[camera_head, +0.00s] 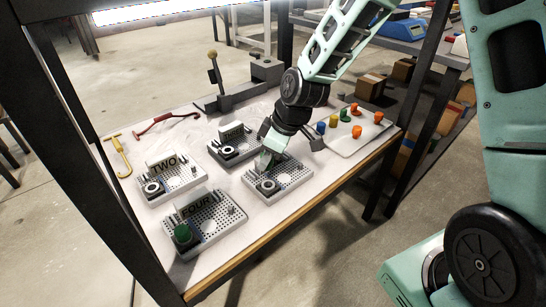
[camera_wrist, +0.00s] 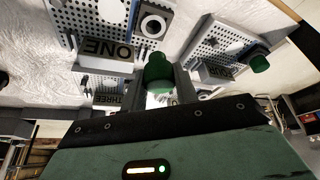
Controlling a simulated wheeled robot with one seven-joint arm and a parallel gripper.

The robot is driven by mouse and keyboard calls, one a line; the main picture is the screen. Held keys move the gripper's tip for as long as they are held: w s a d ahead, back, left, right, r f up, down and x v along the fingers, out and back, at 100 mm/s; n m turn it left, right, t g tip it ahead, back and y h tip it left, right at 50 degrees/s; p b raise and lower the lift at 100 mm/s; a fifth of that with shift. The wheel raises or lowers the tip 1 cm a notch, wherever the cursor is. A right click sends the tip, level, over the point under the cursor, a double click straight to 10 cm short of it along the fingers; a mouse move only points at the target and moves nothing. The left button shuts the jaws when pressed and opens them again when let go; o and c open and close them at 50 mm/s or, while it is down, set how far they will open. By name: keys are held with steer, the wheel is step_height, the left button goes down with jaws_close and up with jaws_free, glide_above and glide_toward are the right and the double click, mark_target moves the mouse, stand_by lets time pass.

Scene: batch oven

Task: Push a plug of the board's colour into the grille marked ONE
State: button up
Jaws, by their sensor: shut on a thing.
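My gripper (camera_wrist: 158,88) is shut on a green plug (camera_wrist: 157,70), which is held between the two fingers. In the head view my gripper (camera_head: 270,158) is over the back left of the front right grille board (camera_head: 295,185), and the plug is hidden there. In the wrist view the grille marked ONE (camera_wrist: 88,20) shows upside down, its label (camera_wrist: 107,50) readable. Its round socket (camera_wrist: 152,25) looks empty, also in the head view (camera_head: 268,185). The held plug shows close to this socket and looks apart from it.
Grille FOUR (camera_head: 215,235) has a green plug (camera_head: 182,233) in its socket. Grille TWO (camera_head: 185,188) and another grille (camera_head: 250,150) have no plug showing. A white tray (camera_head: 345,148) holds several coloured plugs.

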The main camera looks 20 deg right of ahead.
mark_target(263, 186)
stand_by(0.4)
steer(key=shift+f+b, duration=1.55)
steer(key=shift+f, duration=1.3)
steer(key=shift+f+b, duration=0.3)
steer(key=shift+f, duration=0.45)
steer(key=o, duration=1)
steer(key=shift+s, duration=0.1)
steer(key=p+v, duration=0.6)
steer(key=v, duration=1.2)
steer(key=s+a+r+m+g+h, duration=0.1)
steer(key=s+a+r, duration=0.1)
steer(key=s+a, duration=0.65)
steer(key=s+a+r+m+g+h, duration=0.1)
steer(key=s+a+g+h, duration=0.15)
steer(key=s, duration=1.15)
steer(key=shift+t+y, duration=0.35)
steer(key=r+p, duration=1.3)
steer(key=shift+w+a+r, duration=0.1)
steer(key=shift+a+r, duration=0.05)
steer(key=shift+a, duration=0.05)
